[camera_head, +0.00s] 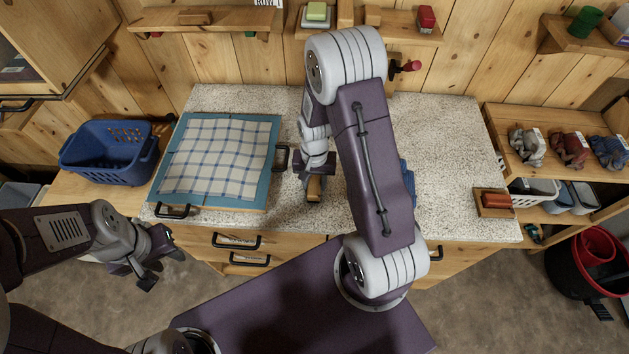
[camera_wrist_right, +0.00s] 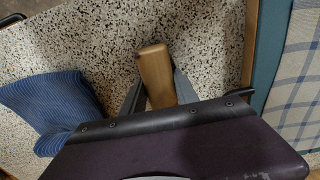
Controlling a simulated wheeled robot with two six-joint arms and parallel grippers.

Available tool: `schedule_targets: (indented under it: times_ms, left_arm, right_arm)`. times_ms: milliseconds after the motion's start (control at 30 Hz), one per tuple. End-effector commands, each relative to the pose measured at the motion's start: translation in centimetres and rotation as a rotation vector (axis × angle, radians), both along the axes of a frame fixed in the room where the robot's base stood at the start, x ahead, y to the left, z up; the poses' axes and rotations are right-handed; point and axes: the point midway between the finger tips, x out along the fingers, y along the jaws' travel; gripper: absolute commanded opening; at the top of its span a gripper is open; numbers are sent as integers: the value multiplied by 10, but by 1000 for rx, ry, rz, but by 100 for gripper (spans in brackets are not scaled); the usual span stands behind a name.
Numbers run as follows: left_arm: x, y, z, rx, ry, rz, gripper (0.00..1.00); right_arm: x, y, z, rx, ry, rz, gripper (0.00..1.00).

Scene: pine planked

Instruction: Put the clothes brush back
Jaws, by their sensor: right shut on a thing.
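My right gripper (camera_head: 311,184) is shut on a light wooden piece that looks like the clothes brush (camera_head: 314,189), over the speckled worktop. In the right wrist view the brush's rounded wooden end (camera_wrist_right: 155,72) sticks out between the two fingers. The rest of it is hidden by the gripper, and I cannot tell whether it touches the worktop. My left gripper (camera_head: 162,270) is open and empty, low at the left in front of the drawers.
A checked cloth on a blue board (camera_head: 272,140) lies left of my right gripper. A folded blue knit (camera_wrist_right: 48,103) lies on the worktop (camera_head: 450,150), mostly behind my right arm. A blue basket (camera_head: 110,155) stands left. A wooden tray with a red item (camera_head: 496,200) sits right.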

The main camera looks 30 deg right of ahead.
Motion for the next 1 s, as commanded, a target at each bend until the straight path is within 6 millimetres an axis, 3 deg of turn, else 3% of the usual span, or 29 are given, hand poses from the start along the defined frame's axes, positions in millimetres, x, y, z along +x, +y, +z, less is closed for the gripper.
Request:
schedule_targets:
  times_ms: [300,333,400,800,1000]
  left_arm:
    - [0,0,-4,0,0,0,36]
    - [0,0,-3,0,0,0,36]
    - [0,0,-2,0,0,0,36]
    - [0,0,0,0,0,0,36]
    - [0,0,-2,0,0,0,36]
  right_arm:
    - [0,0,-5,0,-1,0,0]
    - [0,0,-3,0,-1,0,44]
    - [0,0,-3,0,-1,0,58]
    - [1,0,7,0,-4,0,58]
    - [2,-1,50,-1,-10,0,58]
